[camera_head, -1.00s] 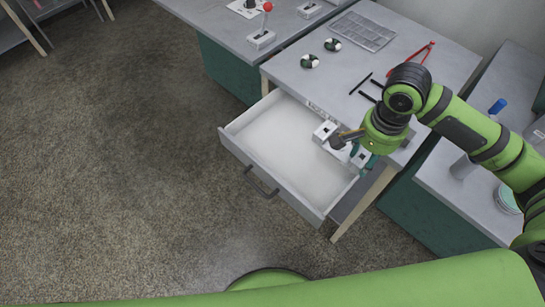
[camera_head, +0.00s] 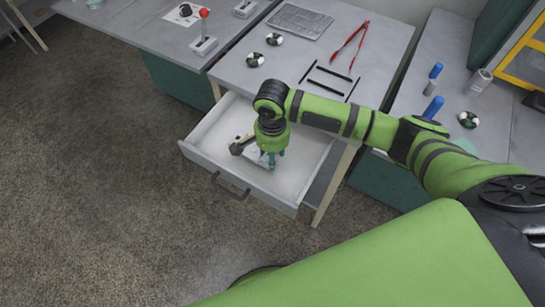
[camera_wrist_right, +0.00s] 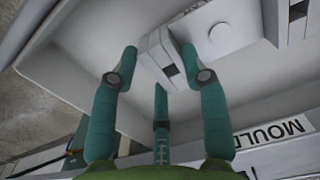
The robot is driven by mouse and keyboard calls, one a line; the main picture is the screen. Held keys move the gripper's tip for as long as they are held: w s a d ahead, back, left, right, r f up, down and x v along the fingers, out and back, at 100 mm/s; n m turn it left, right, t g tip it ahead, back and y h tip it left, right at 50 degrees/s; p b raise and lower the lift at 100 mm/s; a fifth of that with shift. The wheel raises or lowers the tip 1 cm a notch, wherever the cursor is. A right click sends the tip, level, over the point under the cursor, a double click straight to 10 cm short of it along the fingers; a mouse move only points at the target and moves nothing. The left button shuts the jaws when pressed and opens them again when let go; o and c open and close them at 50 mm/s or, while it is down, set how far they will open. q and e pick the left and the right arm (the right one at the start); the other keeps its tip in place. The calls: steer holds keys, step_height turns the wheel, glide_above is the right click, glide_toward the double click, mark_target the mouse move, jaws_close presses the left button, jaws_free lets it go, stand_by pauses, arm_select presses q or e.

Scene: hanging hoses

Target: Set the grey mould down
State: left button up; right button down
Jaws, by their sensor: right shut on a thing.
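The grey mould (camera_wrist_right: 158,58) is a pale block with a dark slot, between the fingers of my right gripper (camera_wrist_right: 160,55) in the right wrist view. My right gripper (camera_head: 270,160) is shut on it, over the inside of the open drawer (camera_head: 204,157) in the head view. The arm and fingers hide much of the mould there. I cannot tell whether it touches the drawer floor. Another pale block (camera_wrist_right: 290,20) shows partly at the top right of the right wrist view. My left gripper is not in view.
The drawer front has a dark handle (camera_head: 230,187), and a label (camera_wrist_right: 272,133) reading "MOULD" shows on its far side. The table (camera_head: 290,62) above holds red-handled tongs (camera_head: 348,42), black rods (camera_head: 330,84), round pieces (camera_head: 255,60) and a grey tray (camera_head: 299,21).

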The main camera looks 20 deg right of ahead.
steer(key=shift+f, duration=1.25)
steer(key=c, duration=0.6)
jaws_free()
steer(key=shift+s+f, duration=0.1)
steer(key=shift+f, duration=0.05)
steer(key=shift+c, duration=0.2)
step_height(320, 180, up, 12)
